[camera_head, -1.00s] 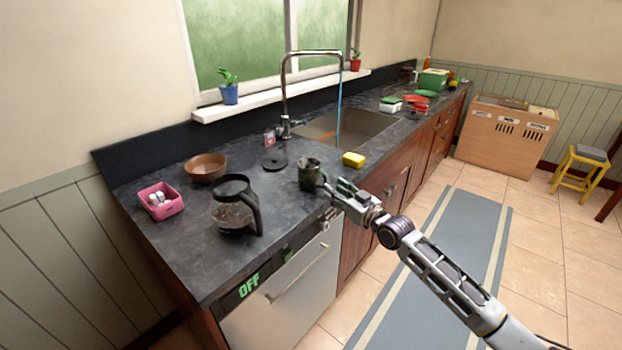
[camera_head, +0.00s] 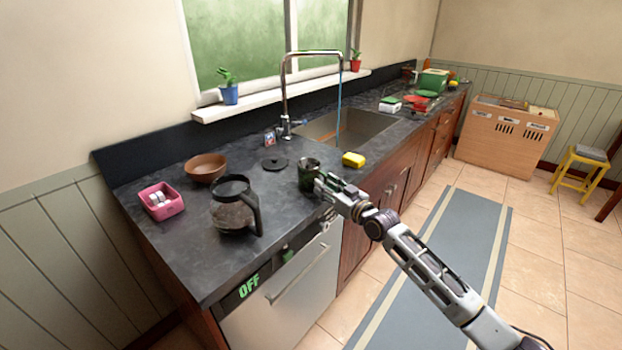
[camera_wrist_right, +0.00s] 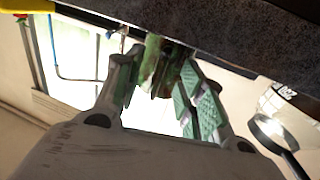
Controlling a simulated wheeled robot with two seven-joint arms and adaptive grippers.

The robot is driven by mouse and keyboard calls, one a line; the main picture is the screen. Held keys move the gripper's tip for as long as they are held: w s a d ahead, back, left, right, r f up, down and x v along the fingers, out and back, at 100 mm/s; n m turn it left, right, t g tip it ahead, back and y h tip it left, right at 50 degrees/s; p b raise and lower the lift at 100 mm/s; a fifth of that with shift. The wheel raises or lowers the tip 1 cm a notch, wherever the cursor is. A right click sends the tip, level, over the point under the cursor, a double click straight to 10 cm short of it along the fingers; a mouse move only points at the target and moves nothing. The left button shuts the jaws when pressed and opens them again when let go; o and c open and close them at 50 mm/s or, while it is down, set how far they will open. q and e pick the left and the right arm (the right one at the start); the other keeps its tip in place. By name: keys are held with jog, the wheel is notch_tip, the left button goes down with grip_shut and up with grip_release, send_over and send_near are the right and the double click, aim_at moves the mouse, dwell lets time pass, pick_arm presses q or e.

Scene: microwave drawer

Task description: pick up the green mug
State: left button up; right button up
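The dark green mug (camera_head: 308,175) stands upright on the dark counter near its front edge, right of the coffee pot. It also shows in the right wrist view (camera_wrist_right: 153,58), which is tilted upside down. My right gripper (camera_head: 321,188) is right at the mug, on its front right side. In the right wrist view my right gripper (camera_wrist_right: 160,72) has its fingers spread, with part of the mug between the tips. I cannot tell whether a finger touches it. The gripper covers the mug's lower right side. My left gripper is out of view.
A coffee pot (camera_head: 236,207) stands left of the mug, with a black lid (camera_head: 274,164) behind. The sink (camera_head: 350,127) with running tap is behind. The dishwasher front (camera_head: 290,290) is below.

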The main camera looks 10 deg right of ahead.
jog(key=shift+x, duration=0.75)
grip_shut()
jog(key=shift+r, duration=0.1)
